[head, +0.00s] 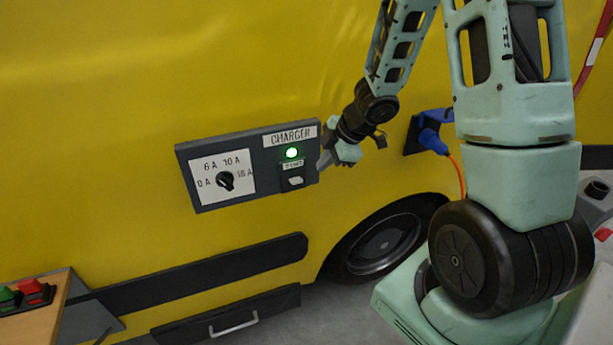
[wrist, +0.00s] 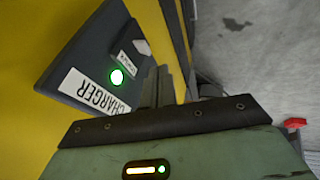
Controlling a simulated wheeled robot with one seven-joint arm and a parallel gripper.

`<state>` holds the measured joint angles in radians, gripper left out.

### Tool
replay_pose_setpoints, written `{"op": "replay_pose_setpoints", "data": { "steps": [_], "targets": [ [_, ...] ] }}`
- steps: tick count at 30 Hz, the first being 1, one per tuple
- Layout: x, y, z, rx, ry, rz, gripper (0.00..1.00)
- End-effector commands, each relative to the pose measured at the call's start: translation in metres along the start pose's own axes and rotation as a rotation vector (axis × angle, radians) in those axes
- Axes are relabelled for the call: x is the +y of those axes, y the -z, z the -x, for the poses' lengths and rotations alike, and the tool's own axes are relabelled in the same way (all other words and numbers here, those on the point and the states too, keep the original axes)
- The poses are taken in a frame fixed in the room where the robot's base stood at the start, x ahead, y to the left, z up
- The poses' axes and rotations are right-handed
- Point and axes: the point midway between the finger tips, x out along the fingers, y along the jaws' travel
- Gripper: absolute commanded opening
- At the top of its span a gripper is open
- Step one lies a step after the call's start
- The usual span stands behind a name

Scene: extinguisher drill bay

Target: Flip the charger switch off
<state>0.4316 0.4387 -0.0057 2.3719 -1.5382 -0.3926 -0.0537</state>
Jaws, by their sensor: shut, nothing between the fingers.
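The charger panel (head: 235,190) is a dark box on the yellow vehicle side, with a CHARGER label (head: 290,136), a lit green lamp (head: 291,153) and a pale rocker switch (head: 295,181) below the lamp. In the wrist view the panel appears turned over, with the lit lamp (wrist: 117,77) and the switch (wrist: 141,47). My gripper (head: 324,161) is shut and empty at the panel's right edge, beside the lamp and switch. In the wrist view its fingers (wrist: 158,85) are together next to the panel; I cannot tell whether they touch it.
A black rotary knob (head: 225,181) with amp markings sits on the panel's left part. A blue plug (head: 432,140) with an orange cable is in the vehicle to the right. A wheel (head: 385,245) lies below.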

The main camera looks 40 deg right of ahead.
Motion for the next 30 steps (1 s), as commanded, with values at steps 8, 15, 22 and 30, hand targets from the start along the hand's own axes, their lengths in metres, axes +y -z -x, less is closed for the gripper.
{"op": "replay_pose_setpoints", "data": {
  "steps": [8, 15, 22, 30],
  "targets": [
    [-0.002, -0.001, -0.041, 0.001, 0.003, -0.001, 0.00],
    [-0.002, -0.001, -0.091, 0.000, 0.004, 0.000, 0.00],
    [0.017, -0.003, -0.114, -0.001, 0.001, 0.000, 0.00],
    [0.027, -0.006, -0.126, -0.001, 0.000, 0.000, 0.00]
  ]
}}
